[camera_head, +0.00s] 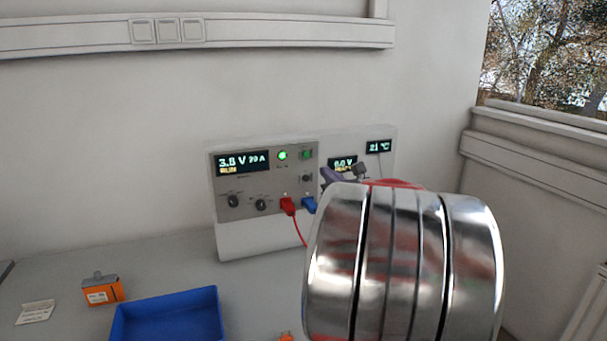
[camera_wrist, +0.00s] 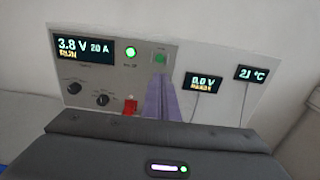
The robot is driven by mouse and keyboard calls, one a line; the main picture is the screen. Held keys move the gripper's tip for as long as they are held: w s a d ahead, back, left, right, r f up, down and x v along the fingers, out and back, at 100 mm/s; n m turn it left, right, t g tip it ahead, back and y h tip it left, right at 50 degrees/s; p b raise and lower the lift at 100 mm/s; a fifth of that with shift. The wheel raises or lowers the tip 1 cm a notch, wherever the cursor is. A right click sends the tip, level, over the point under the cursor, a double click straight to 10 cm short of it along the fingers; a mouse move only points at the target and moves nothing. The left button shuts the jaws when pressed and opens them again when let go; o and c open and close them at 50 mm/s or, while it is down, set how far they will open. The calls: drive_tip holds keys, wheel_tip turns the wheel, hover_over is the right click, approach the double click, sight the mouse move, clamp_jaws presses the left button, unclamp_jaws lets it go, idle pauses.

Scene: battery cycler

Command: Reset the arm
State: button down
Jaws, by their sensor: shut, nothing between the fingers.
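My gripper (camera_head: 328,178) is in front of the battery cycler (camera_head: 262,180), its purple-grey fingers shut with nothing between them. In the wrist view the closed fingers (camera_wrist: 159,82) point at the panel, with the tips just below a square green button (camera_wrist: 160,58). I cannot tell whether they touch the panel. My large metal arm link hides the lower right of the cycler in the head view. The left display (camera_wrist: 84,47) reads 3.8 V, 20 A and RUN, and a round green light (camera_wrist: 131,52) is lit beside it.
A red plug (camera_head: 287,205) with a red cable and a blue plug (camera_head: 309,205) sit in the cycler. A small display (camera_wrist: 203,82) reads 0.0 V; another (camera_wrist: 252,73) reads 21 °C. A blue tray (camera_head: 118,326), an orange battery (camera_head: 101,290) and a card (camera_head: 36,311) lie on the bench.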

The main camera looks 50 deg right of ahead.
drive_tip(key=w+a+f+n+g+y, duration=0.1)
drive_tip(key=w+a+n+y, duration=0.4)
drive_tip(key=a, duration=0.7)
drive_tip(key=a+f+n+g+y, duration=0.1)
drive_tip(key=a+f+n+y, duration=0.15)
drive_tip(key=a+n, duration=0.75)
drive_tip(key=w+a+f+n+y, duration=0.1)
drive_tip(key=w+a+n+y, duration=0.25)
drive_tip(key=a, duration=1.05)
drive_tip(key=s+a+f+n+g+y, duration=0.1)
drive_tip(key=s+a+f+n+g, duration=0.2)
drive_tip(key=s+a+n, duration=0.4)
drive_tip(key=s+a+f+n+g+y, duration=0.1)
drive_tip(key=s+a+f+n+g, duration=0.2)
drive_tip(key=a+n, duration=0.35)
drive_tip(key=s+a+f+n+g+h, duration=0.2)
drive_tip(key=s+f+n+h, duration=0.2)
drive_tip(key=s+n, duration=0.6)
drive_tip(key=shift+s+a+f, duration=0.25)
drive_tip(key=shift+s+a, duration=0.05)
drive_tip(key=shift+s, duration=0.1)
